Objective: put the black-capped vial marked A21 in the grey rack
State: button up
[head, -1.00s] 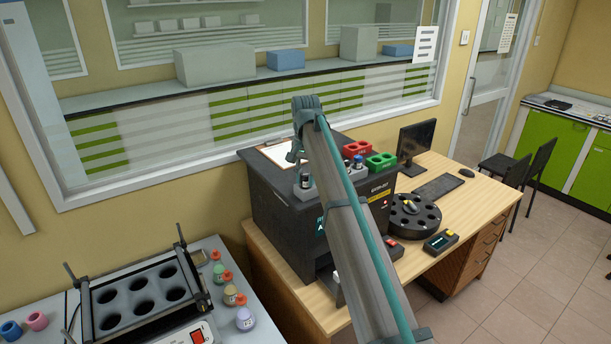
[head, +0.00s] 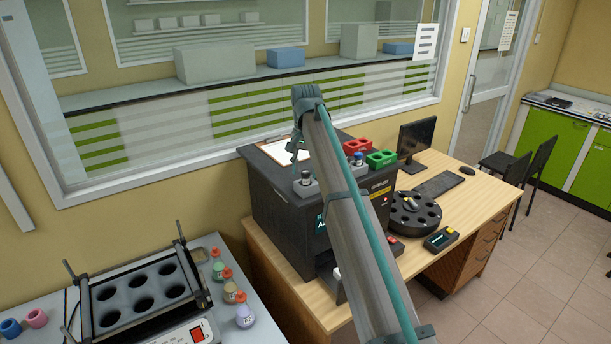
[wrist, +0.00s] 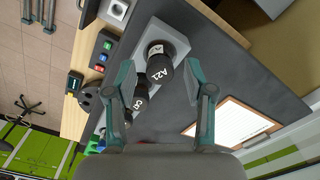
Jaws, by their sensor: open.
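My gripper (wrist: 160,75) is open, with one finger on each side of the A21 cap and gaps showing between. In the head view a dark-capped vial (head: 305,177) stands in the grey rack (head: 303,190) on top of the black machine. My gripper's fingers are mostly hidden behind my arm there. A second black-capped vial (wrist: 140,98) is close by in the wrist view; its marking is partly covered.
A red rack (head: 357,146) and a green rack (head: 381,159) stand on the machine (head: 273,215), with a blue-capped vial (head: 358,159) near them. A clipboard (head: 285,151) lies behind. A round black carousel (head: 414,216) and monitor (head: 416,146) are on the desk.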

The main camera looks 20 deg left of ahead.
aim_at(305, 172)
notch_tip(305, 172, up, 10)
jog(key=b, duration=0.2)
jog(key=shift+s, duration=0.1)
dwell(0.5)
